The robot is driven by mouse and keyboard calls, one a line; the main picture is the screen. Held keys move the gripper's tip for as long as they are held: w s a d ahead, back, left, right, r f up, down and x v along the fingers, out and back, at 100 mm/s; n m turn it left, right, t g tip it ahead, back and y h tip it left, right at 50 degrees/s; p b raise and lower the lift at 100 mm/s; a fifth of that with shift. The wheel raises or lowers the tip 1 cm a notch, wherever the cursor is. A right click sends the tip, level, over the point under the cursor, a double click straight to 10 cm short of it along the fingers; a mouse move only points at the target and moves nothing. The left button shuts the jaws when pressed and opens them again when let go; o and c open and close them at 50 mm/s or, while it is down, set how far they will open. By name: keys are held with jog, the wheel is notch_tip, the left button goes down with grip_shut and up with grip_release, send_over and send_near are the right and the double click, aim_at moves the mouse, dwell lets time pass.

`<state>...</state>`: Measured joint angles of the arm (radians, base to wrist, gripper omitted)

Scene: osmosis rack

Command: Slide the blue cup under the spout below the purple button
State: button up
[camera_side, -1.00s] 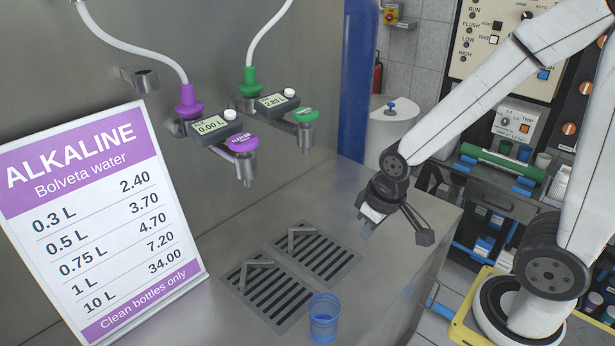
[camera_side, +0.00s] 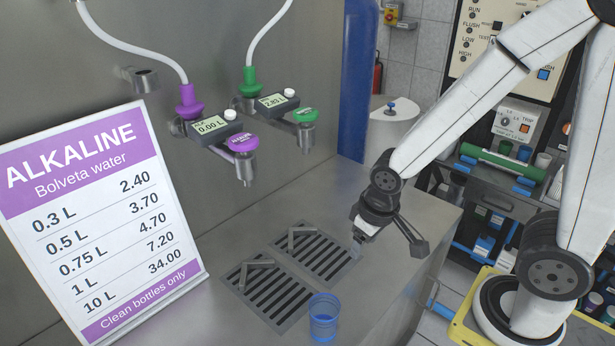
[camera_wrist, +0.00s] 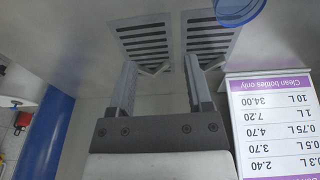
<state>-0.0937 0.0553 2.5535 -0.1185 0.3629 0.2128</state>
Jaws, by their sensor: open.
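The blue cup (camera_side: 323,317) is translucent and stands upright on the steel counter, just off the front right end of the nearer drain grate (camera_side: 272,294). In the wrist view the cup (camera_wrist: 238,10) is cut off at the top edge. The purple button (camera_side: 242,142) sits on the left tap, with its metal spout (camera_side: 245,168) above and behind the nearer grate. My gripper (camera_side: 386,246) is open and empty. It is above the counter near the right end of the farther grate, behind and to the right of the cup, apart from it. Its fingers (camera_wrist: 158,78) also show in the wrist view.
A second tap with a green button (camera_side: 305,115) stands right of the purple one, above the farther grate (camera_side: 318,256). A price sign (camera_side: 100,220) stands on the left of the counter. Low metal brackets (camera_side: 254,268) stand on the grates. The counter's right edge drops off.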

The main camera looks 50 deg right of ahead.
aim_at(346, 344)
jog(key=s+a+f+h, duration=0.3)
jog(key=s+a+f, duration=0.3)
jog(key=a+f, duration=0.2)
jog(key=shift+a+f+t, duration=0.3)
jog(key=shift+a+f, duration=0.1)
jog(key=shift+a, duration=0.9)
jog(key=shift+f, duration=0.2)
jog(key=shift+w+f, duration=0.2)
jog(key=shift+f, duration=1.6)
jog(key=shift+w+f, duration=0.2)
jog(key=shift+f, duration=1.55)
jog(key=shift+w, duration=0.75)
jog(key=shift+s, duration=0.15)
jog(key=shift+s, duration=2.4)
jog(key=shift+a+r, duration=0.1)
jog(key=shift+r, duration=0.1)
